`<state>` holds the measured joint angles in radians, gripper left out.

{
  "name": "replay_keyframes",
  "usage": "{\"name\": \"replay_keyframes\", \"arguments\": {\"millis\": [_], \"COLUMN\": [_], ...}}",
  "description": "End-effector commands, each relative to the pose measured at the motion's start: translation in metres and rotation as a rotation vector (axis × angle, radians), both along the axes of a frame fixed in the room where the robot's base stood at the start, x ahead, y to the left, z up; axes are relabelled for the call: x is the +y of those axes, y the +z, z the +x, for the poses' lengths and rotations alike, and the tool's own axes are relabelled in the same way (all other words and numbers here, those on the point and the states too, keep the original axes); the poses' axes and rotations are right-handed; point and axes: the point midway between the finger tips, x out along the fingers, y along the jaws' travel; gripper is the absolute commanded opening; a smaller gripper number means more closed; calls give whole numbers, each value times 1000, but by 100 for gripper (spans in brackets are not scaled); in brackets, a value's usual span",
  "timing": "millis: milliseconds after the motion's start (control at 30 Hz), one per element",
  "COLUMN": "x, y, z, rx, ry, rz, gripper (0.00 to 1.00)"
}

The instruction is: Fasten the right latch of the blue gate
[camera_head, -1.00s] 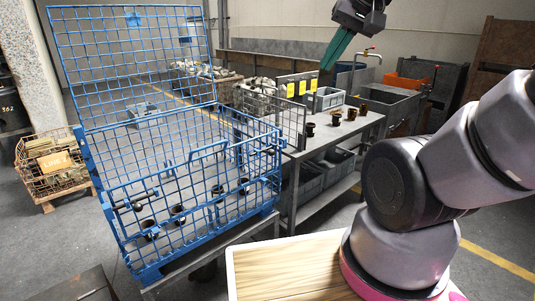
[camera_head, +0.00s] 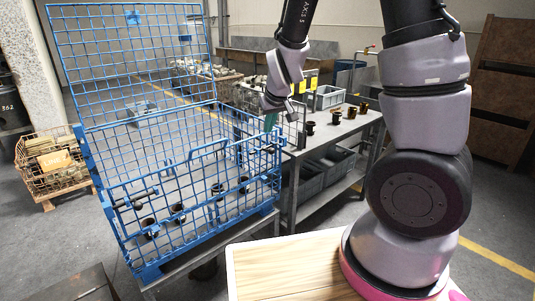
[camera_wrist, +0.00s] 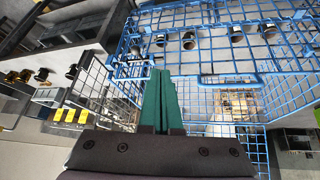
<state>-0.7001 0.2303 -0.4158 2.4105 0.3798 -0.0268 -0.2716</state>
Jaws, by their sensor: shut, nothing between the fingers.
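The blue mesh crate's front gate (camera_head: 195,200) stands along its near side in the head view. A dark latch rod (camera_head: 245,183) shows near the gate's right end; whether it is engaged cannot be told. My gripper (camera_head: 270,122) has green fingers and is above the crate's right corner, apart from the latch. The wrist view shows the fingers (camera_wrist: 162,100) closed together and empty, in front of the blue mesh. A dark fitting (camera_wrist: 135,52) shows there beside the crate's edge; I cannot tell if it is the right latch.
A tall blue mesh panel (camera_head: 135,60) stands upright at the crate's back. A metal bench (camera_head: 330,137) with black and brass-coloured parts and a grey bin (camera_head: 328,97) is close on the right. A wire basket (camera_head: 50,165) stands on the floor at left.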

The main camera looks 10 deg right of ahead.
Motion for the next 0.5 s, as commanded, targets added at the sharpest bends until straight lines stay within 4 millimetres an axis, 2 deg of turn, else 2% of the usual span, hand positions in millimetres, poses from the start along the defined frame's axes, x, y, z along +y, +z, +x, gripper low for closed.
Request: {"name": "replay_keyframes", "arguments": {"millis": [33,200,333,500], "x": [5,14,18,21], "y": [-18,-57,-76,-87], "z": [3,16,23,28], "rx": [-4,-56,-95,-126], "ry": [30,127,188,233], "rz": [-50,-206,-301,-370], "gripper": [0,0,0,0]}}
